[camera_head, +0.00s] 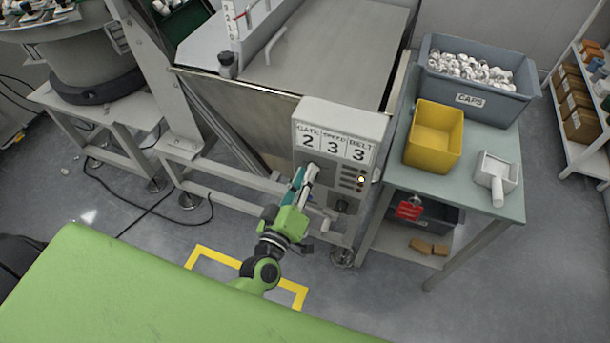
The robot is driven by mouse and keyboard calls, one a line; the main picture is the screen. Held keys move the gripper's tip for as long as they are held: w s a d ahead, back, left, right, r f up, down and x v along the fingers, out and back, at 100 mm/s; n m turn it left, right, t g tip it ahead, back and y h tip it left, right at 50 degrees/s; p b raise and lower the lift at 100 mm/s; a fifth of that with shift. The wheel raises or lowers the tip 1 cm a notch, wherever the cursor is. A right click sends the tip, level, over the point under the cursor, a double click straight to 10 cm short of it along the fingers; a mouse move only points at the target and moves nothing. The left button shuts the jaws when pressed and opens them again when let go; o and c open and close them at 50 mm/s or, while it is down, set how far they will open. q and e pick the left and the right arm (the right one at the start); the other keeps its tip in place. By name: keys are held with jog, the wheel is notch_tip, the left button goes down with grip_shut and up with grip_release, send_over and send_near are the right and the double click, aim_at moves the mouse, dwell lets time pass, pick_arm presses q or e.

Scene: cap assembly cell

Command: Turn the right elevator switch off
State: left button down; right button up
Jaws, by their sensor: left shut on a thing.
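The grey control box (341,121) stands at the front of the machine. Its display reads GATE 2, SPEED 3, BELT 3. Small buttons and a lit round lamp (361,180) sit on the right of its front face, with a dark knob (343,204) below them. I cannot make out which control is the right elevator switch. My left gripper (307,176) is at the left part of the box front, below the display. It is shut on a small control there, which its fingers hide. My right gripper is not in view.
A side table on the right holds a yellow bin (434,136), a grey CAPS bin (485,100) of white caps and a white scoop (496,176). Yellow floor marking (217,256) lies below my arm.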

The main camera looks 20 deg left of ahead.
pick_arm(q)
jog(key=c, duration=1.8)
grip_release()
jog(key=shift+c, duration=0.2)
jog(key=s, duration=1.2)
jog(key=shift+a, duration=0.2)
